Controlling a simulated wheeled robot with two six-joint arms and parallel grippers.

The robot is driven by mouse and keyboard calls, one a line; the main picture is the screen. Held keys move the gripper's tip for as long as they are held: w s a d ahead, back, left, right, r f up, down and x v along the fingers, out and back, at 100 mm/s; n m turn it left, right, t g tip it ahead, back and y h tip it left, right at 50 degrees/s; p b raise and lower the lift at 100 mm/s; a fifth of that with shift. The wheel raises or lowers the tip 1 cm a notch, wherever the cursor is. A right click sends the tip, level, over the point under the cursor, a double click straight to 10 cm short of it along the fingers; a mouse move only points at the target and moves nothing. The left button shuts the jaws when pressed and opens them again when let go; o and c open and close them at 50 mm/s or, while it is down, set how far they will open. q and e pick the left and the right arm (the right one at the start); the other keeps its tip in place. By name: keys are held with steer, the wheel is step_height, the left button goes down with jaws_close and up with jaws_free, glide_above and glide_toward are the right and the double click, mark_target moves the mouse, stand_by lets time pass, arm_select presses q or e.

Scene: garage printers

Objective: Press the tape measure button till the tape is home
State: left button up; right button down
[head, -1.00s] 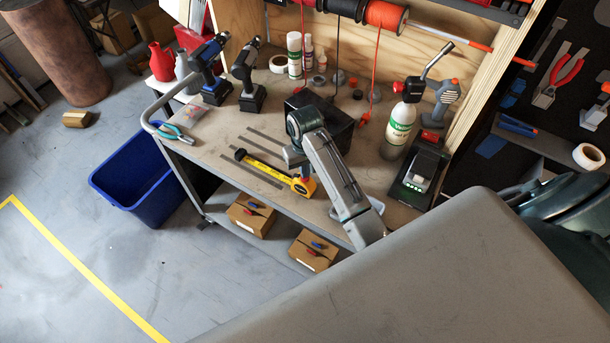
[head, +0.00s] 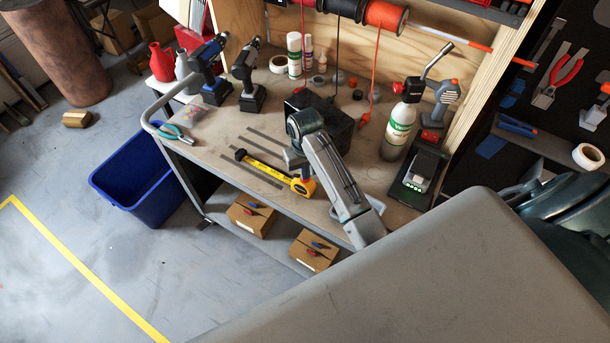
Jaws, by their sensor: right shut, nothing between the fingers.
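The tape measure (head: 303,187) is a yellow and black case lying on the workbench top. Its yellow tape (head: 265,170) runs out from the case toward the upper left and ends in a dark tip (head: 240,155). My right gripper (head: 297,168) is shut and empty, pointing down close above the case. A small spot of red shows on the case just under the fingers. The fingertips are small and partly hidden by my own arm, so I cannot tell whether they touch the button. My left gripper is not in view.
Thin grey strips (head: 259,140) lie on the workbench (head: 215,150) near the tape. A black box (head: 335,130) stands behind my right wrist. A blue bin (head: 140,190) is on the floor at left.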

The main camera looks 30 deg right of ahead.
steer(key=shift+f, duration=0.2)
steer(key=shift+r, duration=3)
